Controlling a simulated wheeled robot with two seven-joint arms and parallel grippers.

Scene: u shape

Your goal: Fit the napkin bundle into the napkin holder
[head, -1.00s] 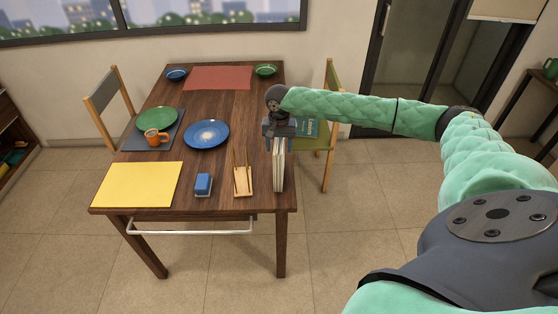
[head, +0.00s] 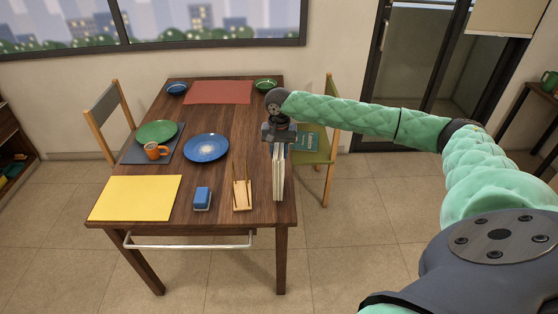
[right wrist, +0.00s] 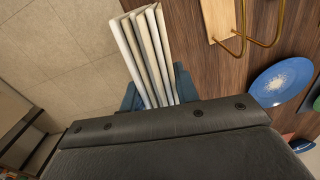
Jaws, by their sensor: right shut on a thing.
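The napkin bundle (head: 279,174) is a stack of several white sheets held upright near the table's right edge. My right gripper (head: 279,142) is shut on its top end. In the right wrist view the bundle (right wrist: 146,55) sticks out from between the blue fingers (right wrist: 160,90). The napkin holder (head: 242,194) is a light wooden base with thin gold wire uprights. It stands on the table just left of the bundle, apart from it. Part of it shows in the right wrist view (right wrist: 221,22). My left gripper does not show.
Left of the holder are a blue block-shaped item (head: 202,198) and a yellow placemat (head: 135,198). Farther back are a blue plate (head: 206,147), a green plate (head: 157,132) and an orange mug (head: 154,151). A green-seated chair (head: 322,146) stands at the table's right side.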

